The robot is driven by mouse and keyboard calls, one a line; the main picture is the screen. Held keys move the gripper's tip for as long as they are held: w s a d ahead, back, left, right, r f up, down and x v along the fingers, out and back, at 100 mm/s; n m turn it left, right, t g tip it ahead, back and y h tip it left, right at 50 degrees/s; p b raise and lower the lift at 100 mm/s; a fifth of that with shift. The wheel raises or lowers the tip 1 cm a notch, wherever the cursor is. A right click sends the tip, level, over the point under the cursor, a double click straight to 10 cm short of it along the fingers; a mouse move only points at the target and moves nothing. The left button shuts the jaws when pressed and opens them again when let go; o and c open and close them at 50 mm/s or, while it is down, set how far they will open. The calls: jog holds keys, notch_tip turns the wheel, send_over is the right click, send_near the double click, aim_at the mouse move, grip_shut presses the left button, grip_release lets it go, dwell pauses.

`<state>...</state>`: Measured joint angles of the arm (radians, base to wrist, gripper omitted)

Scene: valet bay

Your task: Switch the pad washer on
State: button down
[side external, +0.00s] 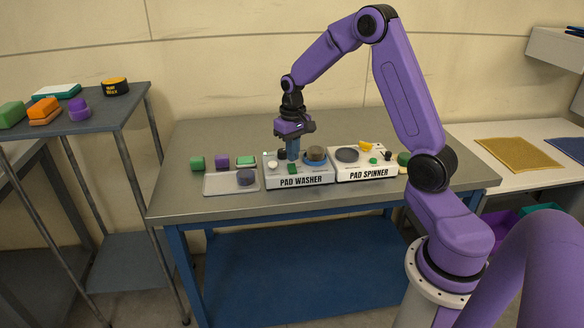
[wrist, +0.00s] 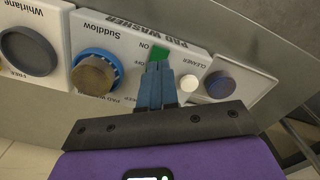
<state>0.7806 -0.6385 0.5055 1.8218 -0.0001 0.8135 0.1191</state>
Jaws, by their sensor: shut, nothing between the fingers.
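The pad washer (side external: 304,182) is a pale box on the steel bench. Its green switch (wrist: 160,53) shows in the wrist view beside small ON and OFF labels; I cannot tell which way it is set. The washer's brown round piece in a blue ring (wrist: 96,72) lies left of the switch, with a white knob (wrist: 188,83) and a dark round piece (wrist: 220,85) to the right. My gripper (side external: 292,157) points down over the washer. In the wrist view its blue fingers (wrist: 158,68) are shut and empty, tips close to the switch; contact is unclear.
The pad spinner (side external: 364,174) adjoins the washer on the right. A shallow tray (side external: 217,187) holding a dark round pad lies left of the washer, with green and purple blocks behind. The bench (side external: 190,208) is clear along its front left. A side table (side external: 110,122) stands left.

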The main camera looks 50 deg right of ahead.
aim_at(292, 171)
jog(key=shift+r, duration=1.8)
jog(key=s+a+r+n, duration=0.2)
jog(key=s+a+n, duration=0.2)
jog(key=s+a, duration=0.3)
jog(key=s+a+r+n, duration=0.25)
jog(key=s+a, duration=0.25)
jog(key=a, duration=0.5)
jog(key=s+a+n, duration=0.3)
jog(key=s+n, duration=0.6)
jog(key=s, duration=0.9)
jog(key=shift+s+f, duration=0.3)
jog(key=shift+f, duration=0.15)
